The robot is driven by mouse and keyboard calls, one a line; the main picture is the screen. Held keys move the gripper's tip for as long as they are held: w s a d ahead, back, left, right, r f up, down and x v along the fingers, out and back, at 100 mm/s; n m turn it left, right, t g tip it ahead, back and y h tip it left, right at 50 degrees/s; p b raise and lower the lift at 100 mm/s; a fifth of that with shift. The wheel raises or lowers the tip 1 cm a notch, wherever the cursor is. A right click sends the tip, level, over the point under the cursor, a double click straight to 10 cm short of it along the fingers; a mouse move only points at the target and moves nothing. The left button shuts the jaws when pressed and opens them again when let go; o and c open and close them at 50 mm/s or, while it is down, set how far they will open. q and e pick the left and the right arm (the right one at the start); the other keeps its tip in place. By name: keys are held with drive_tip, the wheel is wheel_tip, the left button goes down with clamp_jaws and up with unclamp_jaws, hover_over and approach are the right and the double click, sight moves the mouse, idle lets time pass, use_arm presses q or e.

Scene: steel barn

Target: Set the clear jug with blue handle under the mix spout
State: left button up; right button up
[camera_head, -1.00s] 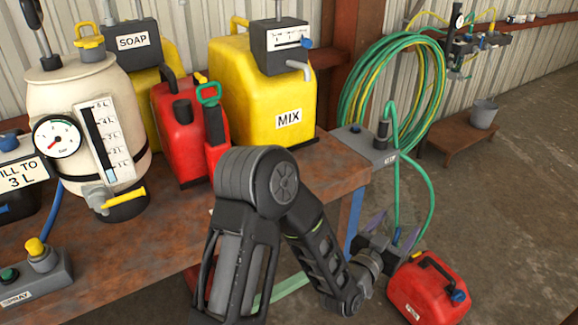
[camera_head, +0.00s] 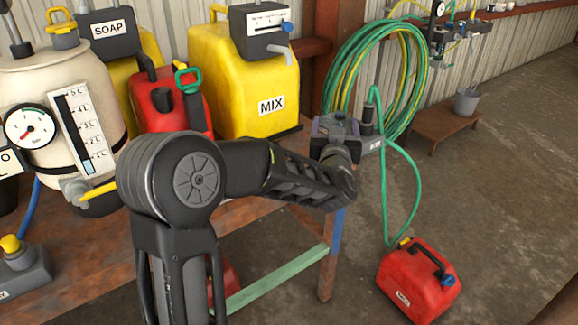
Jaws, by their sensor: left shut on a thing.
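The yellow MIX container (camera_head: 258,88) stands on the rusty bench, with a grey spout (camera_head: 287,52) on its gauge box at the upper right. No clear jug with a blue handle can be made out. My right gripper is not in view.
A cream sprayer tank (camera_head: 75,125), a red can (camera_head: 165,95) and the SOAP container (camera_head: 112,62) crowd the bench's left. Another red can (camera_head: 418,280) stands on the floor.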

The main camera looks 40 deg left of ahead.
use_arm(q)
drive_tip(key=s+a+r+n+g+y, duration=0.2)
drive_tip(key=a+r+n+g+y, duration=0.2)
drive_tip(key=a, duration=0.7)
drive_tip(key=shift+s+a+r+y, duration=0.15)
drive_tip(key=shift+a+r+y, duration=0.05)
drive_tip(key=shift+r+y, duration=0.3)
wheel_tip(320, 180, down, 6)
drive_tip(key=b, duration=0.1)
drive_tip(key=shift+f, duration=0.15)
drive_tip(key=shift+f, duration=1.85)
drive_tip(key=shift+b, duration=0.3)
